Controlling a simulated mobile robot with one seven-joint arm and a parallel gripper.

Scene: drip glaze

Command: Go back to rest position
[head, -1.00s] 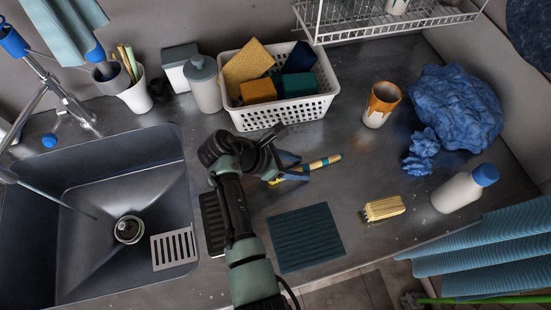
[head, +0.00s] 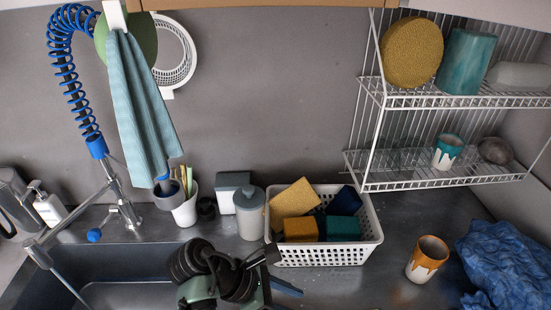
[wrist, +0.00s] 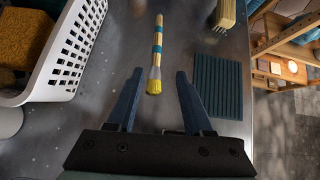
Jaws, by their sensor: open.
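My gripper shows in the wrist view (wrist: 158,100) with its two dark blue fingers apart and nothing between them. It hangs above the steel counter. A brush (wrist: 156,60) with a pale handle, blue bands and a yellow tip lies on the counter just ahead of the fingers. In the head view my arm's dark wrist is at the lower middle, in front of the white basket, and one blue finger (head: 286,286) shows at its right. The other finger is hidden there.
A white basket (head: 318,256) of sponges stands behind my arm, left of the fingers in the wrist view (wrist: 68,60). An orange-and-white cup (head: 427,258) and a crumpled blue cloth (head: 508,262) are at right. A wire rack (head: 450,182) hangs above. A ribbed mat (wrist: 210,92) lies on the counter.

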